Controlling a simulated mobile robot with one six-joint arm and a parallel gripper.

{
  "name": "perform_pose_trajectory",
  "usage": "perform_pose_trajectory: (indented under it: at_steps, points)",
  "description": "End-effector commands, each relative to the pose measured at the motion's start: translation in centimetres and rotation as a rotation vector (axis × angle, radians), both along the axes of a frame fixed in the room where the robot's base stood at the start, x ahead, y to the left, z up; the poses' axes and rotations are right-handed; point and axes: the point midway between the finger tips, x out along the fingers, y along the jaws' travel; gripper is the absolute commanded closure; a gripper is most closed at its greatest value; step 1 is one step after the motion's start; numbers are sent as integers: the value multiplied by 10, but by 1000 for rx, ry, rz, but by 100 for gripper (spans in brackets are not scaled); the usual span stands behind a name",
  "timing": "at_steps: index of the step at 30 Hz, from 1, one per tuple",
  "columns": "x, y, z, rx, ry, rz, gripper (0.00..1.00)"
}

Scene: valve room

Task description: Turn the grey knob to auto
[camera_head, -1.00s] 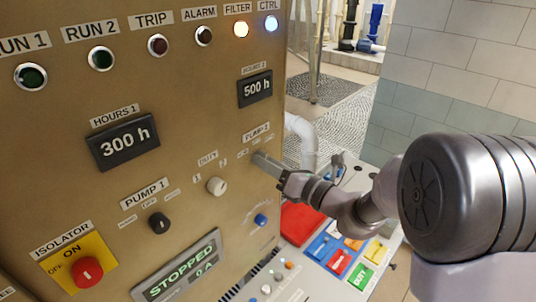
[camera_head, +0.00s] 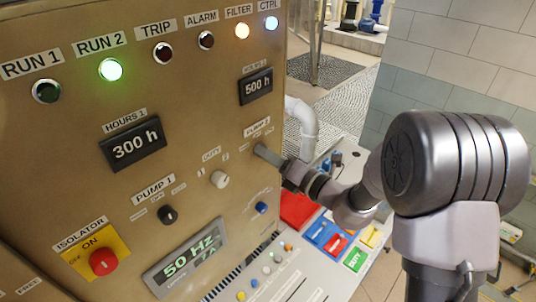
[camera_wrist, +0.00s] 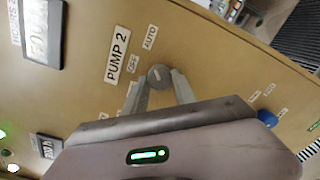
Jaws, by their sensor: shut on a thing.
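The grey knob (camera_wrist: 158,76) sits under the PUMP 2 label on the tan panel, between my gripper's two fingers in the wrist view. AUTO (camera_wrist: 150,37) and OFF (camera_wrist: 132,63) labels stand near it. A pale mark shows on the knob's face; I cannot tell surely which label it points to. My gripper (camera_wrist: 158,84) is shut on the knob. The RUN 2 lamp (camera_head: 110,69) glows green. The display (camera_head: 187,262) reads 50 Hz.
A pale DUTY knob (camera_head: 220,179) and a blue knob (camera_head: 261,207) are close by on the panel. A black PUMP 1 knob (camera_head: 167,215) and red ISOLATOR knob (camera_head: 103,262) are farther left. A sloping desk with coloured blocks lies below my arm.

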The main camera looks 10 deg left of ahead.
Motion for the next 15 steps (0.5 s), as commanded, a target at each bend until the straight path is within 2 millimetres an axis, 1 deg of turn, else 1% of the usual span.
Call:
perform_pose_trajectory:
  at_steps: [6, 7, 9, 10, 15]
  points:
    - [0, 0, 0, 2, 1, -1, 100]
    - [0, 0, 0, 2, 1, -1, 64]
    - [0, 0, 0, 2, 1, -1, 50]
    - [0, 0, 0, 2, 1, -1, 46]
    - [0, 0, 0, 1, 1, -1, 46]
